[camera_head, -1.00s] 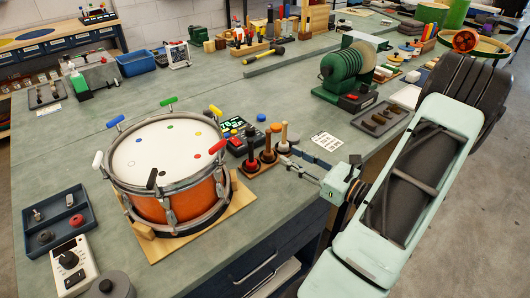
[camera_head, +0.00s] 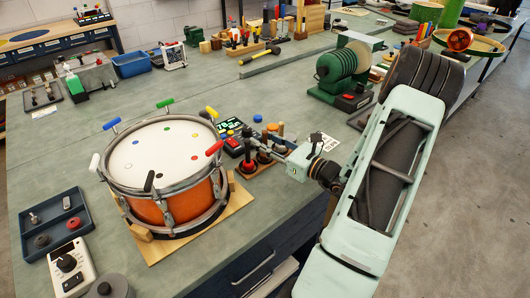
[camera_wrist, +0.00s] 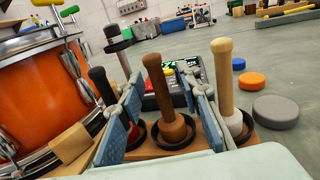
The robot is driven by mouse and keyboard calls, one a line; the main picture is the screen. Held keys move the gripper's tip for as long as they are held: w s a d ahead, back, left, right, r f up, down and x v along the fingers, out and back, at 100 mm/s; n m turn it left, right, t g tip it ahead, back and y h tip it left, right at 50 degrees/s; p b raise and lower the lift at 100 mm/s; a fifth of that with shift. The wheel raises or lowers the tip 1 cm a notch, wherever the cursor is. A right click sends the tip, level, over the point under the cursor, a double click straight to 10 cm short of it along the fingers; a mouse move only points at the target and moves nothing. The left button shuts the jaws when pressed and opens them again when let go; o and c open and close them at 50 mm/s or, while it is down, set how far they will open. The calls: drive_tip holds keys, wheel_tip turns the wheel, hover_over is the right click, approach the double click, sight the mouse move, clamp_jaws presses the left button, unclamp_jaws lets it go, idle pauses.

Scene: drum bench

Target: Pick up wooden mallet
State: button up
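A rack (camera_wrist: 160,152) on the bench holds several mallets upright, heads down. The pale mallet is outside the right finger. In the head view my gripper (camera_head: 276,150) is low at the rack and partly hides the mallets.
An orange drum (camera_head: 163,209) with coloured-handled keys stands left of the rack. A black device with coloured buttons (camera_wrist: 180,85) is behind the mallets. Orange (camera_wrist: 251,81) and grey (camera_wrist: 275,112) discs lie to the right. A green grinder-like machine (camera_head: 345,75) stands further back.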

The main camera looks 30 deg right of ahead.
clamp_jaws()
drive_tip(key=shift+r, duration=0.1)
